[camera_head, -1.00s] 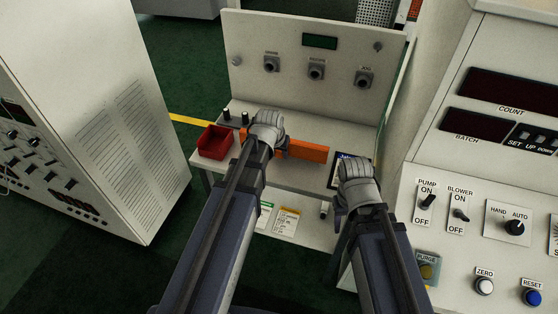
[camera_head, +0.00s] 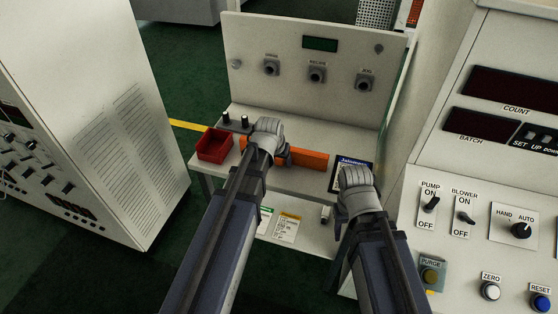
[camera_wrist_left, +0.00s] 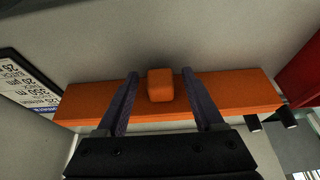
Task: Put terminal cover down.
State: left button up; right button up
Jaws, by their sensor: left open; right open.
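The terminal cover, a long orange bar (camera_head: 308,160), lies on the pale bench shelf in the head view. The left wrist view shows its flat length (camera_wrist_left: 235,92) and a raised orange knob (camera_wrist_left: 160,85) at the middle. My left gripper (camera_head: 284,158) is over the cover, partly hiding it in the head view. Its fingers (camera_wrist_left: 162,100) are open, one on each side of the knob, with gaps between them and it. My right gripper (camera_head: 345,208) is at the bench's front right, apart from the cover; its fingers are mostly hidden.
A red bin (camera_head: 214,147) stands at the bench's left end, beside two dark posts (camera_head: 245,119). A dark-framed card (camera_head: 353,173) lies right of the cover. An upright panel (camera_head: 290,85) with knobs backs the bench. A control console (camera_head: 450,180) stands close on the right.

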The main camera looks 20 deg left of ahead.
pick_arm(q)
jog(key=shift+r, duration=0.1)
jog(key=p+v, duration=1.2)
jog(key=s+d+f+m+g+y, duration=0.1)
jog(key=s+d+m+g, duration=0.2)
jog(key=s+d, duration=1)
jog(key=shift+s+f+g+y+b, duration=0.2)
jog(key=shift+s+g+y+b, duration=0.1)
jog(key=shift+s+g, duration=0.7)
jog(key=shift+w, duration=0.1)
jog(key=shift+f+b, duration=1.2)
